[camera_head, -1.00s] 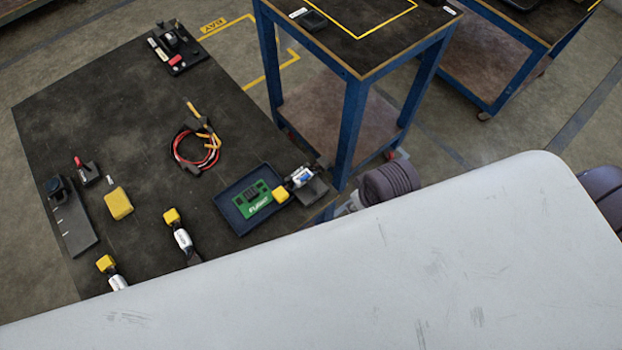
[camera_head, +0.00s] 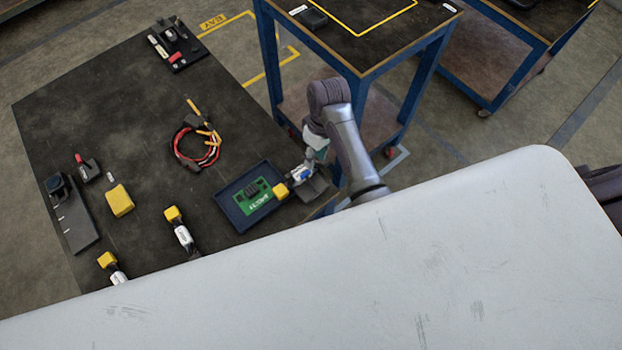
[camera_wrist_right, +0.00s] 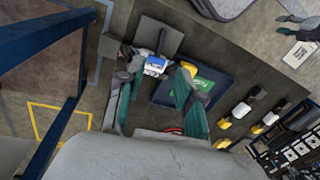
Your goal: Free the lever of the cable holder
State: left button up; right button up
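A dark fixture (camera_head: 316,186) with a small white-and-blue piece stands at the table edge beside the tray; it is possibly the cable holder. It also shows in the right wrist view (camera_wrist_right: 153,66). I cannot make out its lever. My right gripper (camera_head: 314,152) is close to this fixture, at its upper right in the head view. In the right wrist view my right gripper (camera_wrist_right: 157,84) has its fingers wide apart, with the fixture beyond and between them; nothing is held.
The blue tray (camera_head: 228,211) holds a green board (camera_head: 252,198); a yellow block (camera_head: 281,190) is at its right edge. A red and black cable bundle (camera_head: 196,150) lies on the dark table (camera_head: 105,100). A blue-framed stand (camera_head: 357,110) rises behind the fixture.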

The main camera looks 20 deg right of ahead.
aim_at(311, 182)
jog(key=f, duration=0.4)
jog(key=a+f, duration=0.1)
jog(key=f, duration=0.3)
jog(key=s+f, duration=0.1)
jog(key=f, duration=0.3)
jog(key=shift+a+b, duration=0.3)
jog(key=shift+b, duration=0.05)
grip_shut()
